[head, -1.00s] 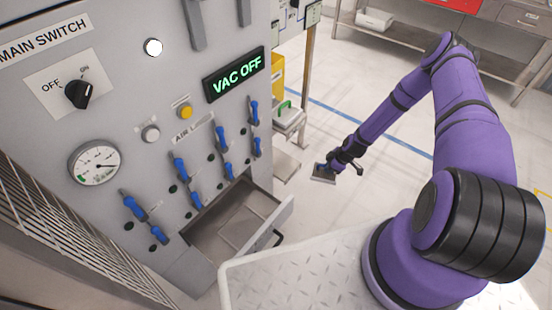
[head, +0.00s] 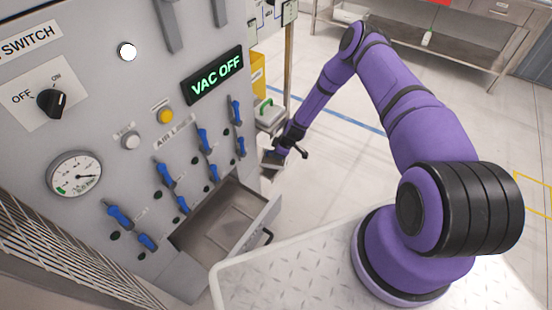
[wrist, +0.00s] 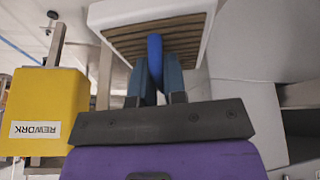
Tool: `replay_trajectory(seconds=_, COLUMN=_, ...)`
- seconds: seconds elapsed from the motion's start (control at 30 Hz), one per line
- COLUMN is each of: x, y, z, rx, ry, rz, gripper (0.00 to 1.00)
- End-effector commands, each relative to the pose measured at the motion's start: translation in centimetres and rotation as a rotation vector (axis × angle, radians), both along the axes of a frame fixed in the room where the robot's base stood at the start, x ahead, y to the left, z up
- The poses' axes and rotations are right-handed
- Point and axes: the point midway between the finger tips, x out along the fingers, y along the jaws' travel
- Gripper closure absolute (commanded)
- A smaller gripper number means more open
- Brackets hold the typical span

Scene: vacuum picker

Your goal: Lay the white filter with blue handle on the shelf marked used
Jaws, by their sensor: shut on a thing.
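In the wrist view my gripper (wrist: 155,75) is shut on the blue handle (wrist: 155,52) of the white filter (wrist: 185,32). The filter's brown ribbed face and white frame show beyond the fingers. In the head view my gripper (head: 278,153) is low beside the right end of the grey panel. The filter there is small and mostly hidden, at a small low shelf (head: 266,172). I cannot tell whether it touches the shelf. No mark reading "used" is legible.
A white box with a green handle (head: 269,114) stands on a ledge behind my gripper. A yellow bin marked REWORK (wrist: 45,100) is at left in the wrist view. An open drawer (head: 225,225) sticks out from the panel, which has blue valve levers. The floor to the right is clear.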

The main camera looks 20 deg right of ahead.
Motion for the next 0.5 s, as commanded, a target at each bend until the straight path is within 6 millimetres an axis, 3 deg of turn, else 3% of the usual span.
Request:
replay_trajectory(seconds=0.07, x=0.5, y=0.7, z=0.0, rx=0.0, ry=-0.002, rz=0.001, gripper=1.0)
replay_trajectory(seconds=0.3, x=0.4, y=0.6, z=-3.2, rx=0.0, ry=0.001, rz=-0.002, gripper=1.0)
replay_trajectory(seconds=0.5, x=0.4, y=0.5, z=-3.5, rx=0.0, ry=0.0, rz=-0.001, gripper=1.0)
